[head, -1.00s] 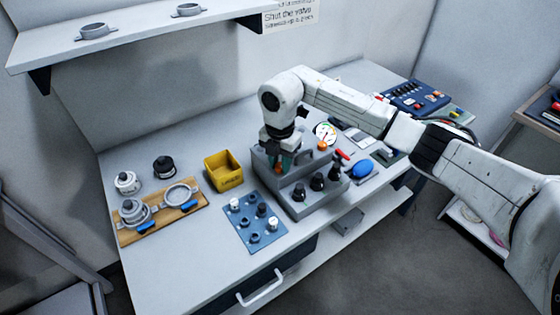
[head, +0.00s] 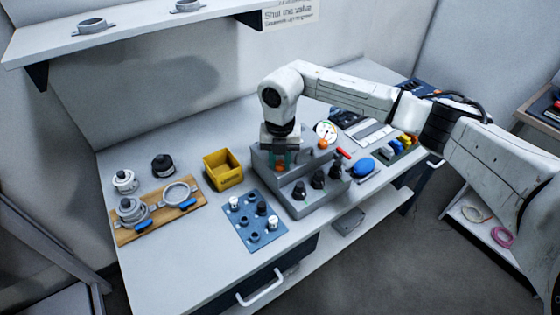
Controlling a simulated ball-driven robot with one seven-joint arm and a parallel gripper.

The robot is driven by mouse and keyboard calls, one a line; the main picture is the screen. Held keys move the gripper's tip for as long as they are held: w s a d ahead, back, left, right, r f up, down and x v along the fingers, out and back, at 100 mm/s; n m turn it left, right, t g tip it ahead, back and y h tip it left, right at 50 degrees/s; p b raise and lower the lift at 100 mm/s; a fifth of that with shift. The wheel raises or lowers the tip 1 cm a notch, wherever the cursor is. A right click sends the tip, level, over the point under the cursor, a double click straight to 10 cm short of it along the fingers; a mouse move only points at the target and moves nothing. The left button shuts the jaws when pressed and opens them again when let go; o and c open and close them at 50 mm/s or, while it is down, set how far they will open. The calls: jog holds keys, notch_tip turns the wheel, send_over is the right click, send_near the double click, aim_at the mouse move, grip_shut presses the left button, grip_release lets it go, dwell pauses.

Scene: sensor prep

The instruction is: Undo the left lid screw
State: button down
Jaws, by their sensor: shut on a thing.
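The grey stepped box (head: 306,206) stands near the middle of the bench. Its left lid screw (head: 280,168) shows as a small orange knob between my fingertips, on the upper step at the left. My gripper (head: 280,162) points down over it and is shut on it. The fingers hide much of the screw, so I cannot tell how far it is turned. The right lid screw (head: 323,144), also orange, sits free at the right end of the upper step, in front of a round gauge (head: 325,131).
A yellow bin (head: 223,171) and a blue plate with several small fittings (head: 243,228) stand left of the box. A wooden board with clamps (head: 125,237) lies farther left. A red-handled valve (head: 343,153) and a blue oval (head: 365,165) are close on the right.

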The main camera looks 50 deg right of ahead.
jog(key=n+b, duration=0.1)
jog(key=n, duration=0.3)
jog(key=shift+d+f+n+b, duration=0.1)
jog(key=shift+n+b, duration=0.3)
jog(key=n+b, duration=0.1)
jog(key=n, duration=0.2)
jog(key=shift+n+b, duration=0.3)
jog(key=n+b, duration=0.1)
jog(key=n, duration=0.2)
jog(key=shift+n, duration=0.3)
jog(key=n+b, duration=0.1)
jog(key=n, duration=0.2)
jog(key=shift+n+b, duration=0.3)
jog(key=n+b, duration=0.1)
jog(key=n, duration=0.2)
jog(key=shift+n, duration=0.3)
jog(key=n, duration=0.3)
jog(key=shift+n+b, duration=0.3)
jog(key=n, duration=0.3)
jog(key=shift+n, duration=0.3)
jog(key=shift+n+b, duration=0.3)
jog(key=shift+n, duration=1.7)
